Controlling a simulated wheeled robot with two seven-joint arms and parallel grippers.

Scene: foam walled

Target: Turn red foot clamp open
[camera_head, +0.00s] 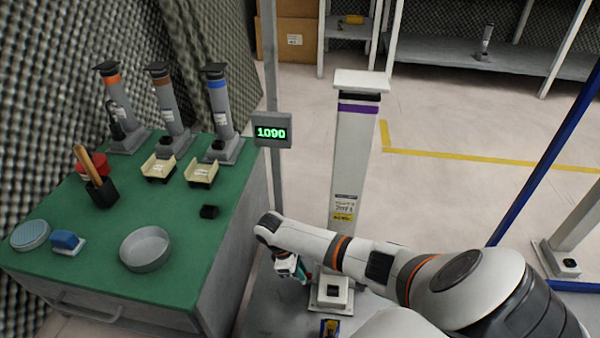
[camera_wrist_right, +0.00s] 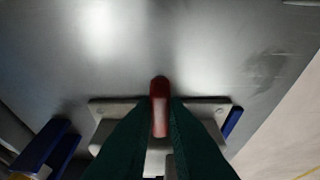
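The red foot clamp (camera_wrist_right: 160,98) shows in the right wrist view as a short red lever, upright in the picture, over a pale block (camera_wrist_right: 105,110). My right gripper (camera_wrist_right: 160,118) has its dark green fingers on both sides of the lever, with no clear gap; it appears shut on it. In the head view my right gripper (camera_head: 301,274) reaches down beside the foot of a white column (camera_head: 352,165) with a purple band. The red lever is hidden there by my gripper and arm. My left gripper is not in view.
A green-topped bench (camera_head: 185,240) on the left holds a grey dish (camera_head: 146,249), small trays and several columns. A blue frame bar (camera_head: 540,150) is on the right. Open floor lies behind.

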